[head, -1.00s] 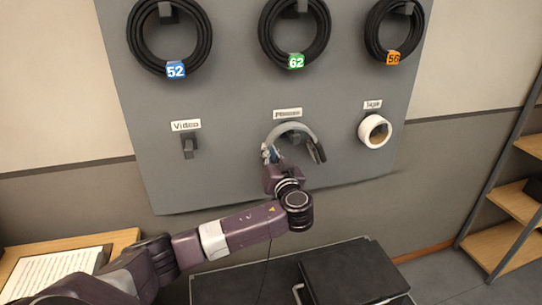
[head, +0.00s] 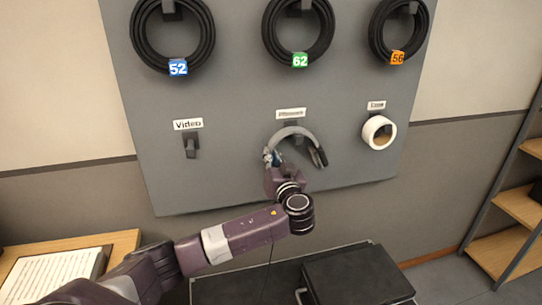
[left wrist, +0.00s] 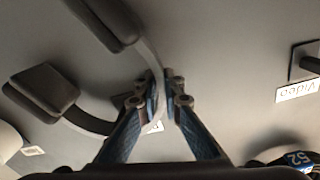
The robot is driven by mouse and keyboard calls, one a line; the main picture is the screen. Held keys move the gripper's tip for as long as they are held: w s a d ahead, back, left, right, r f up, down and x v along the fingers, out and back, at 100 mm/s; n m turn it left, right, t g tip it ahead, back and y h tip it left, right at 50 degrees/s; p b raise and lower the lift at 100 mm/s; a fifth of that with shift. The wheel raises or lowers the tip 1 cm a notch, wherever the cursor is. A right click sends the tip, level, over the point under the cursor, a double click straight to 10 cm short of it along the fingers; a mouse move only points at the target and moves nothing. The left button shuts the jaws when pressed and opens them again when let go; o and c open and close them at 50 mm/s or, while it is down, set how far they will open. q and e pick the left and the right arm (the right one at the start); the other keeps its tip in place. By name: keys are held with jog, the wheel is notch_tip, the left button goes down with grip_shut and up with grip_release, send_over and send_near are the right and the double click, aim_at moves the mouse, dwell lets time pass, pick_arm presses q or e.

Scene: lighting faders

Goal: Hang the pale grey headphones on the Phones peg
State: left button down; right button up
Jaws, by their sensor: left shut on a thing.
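The pale grey headphones (head: 300,132) are in front of the board, band arched upward, below the Phones label (head: 291,114). A dark bit of the Phones peg (head: 292,125) shows at the band; I cannot tell whether the band rests on it. My left gripper (head: 270,157) is shut on the left side of the band. In the left wrist view its blue fingers (left wrist: 158,105) close on the grey band (left wrist: 152,62), with two dark ear cups (left wrist: 45,92) beyond. The fingers partly hide a label there. My right gripper is not in view.
The grey board (head: 235,165) carries an empty Video peg (head: 190,147) at left, a white tape roll (head: 378,133) on the right peg, and several black cable coils (head: 172,35) above. A black case (head: 358,275) stands below. Shelves (head: 505,200) are at right.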

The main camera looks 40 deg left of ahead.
pick_arm(q)
jog(key=c, duration=2)
grip_release()
jog(key=shift+s+d+f, duration=0.1)
jog(key=shift+f, duration=0.05)
jog(key=v, duration=1.1)
jog(key=shift+s+d, duration=0.25)
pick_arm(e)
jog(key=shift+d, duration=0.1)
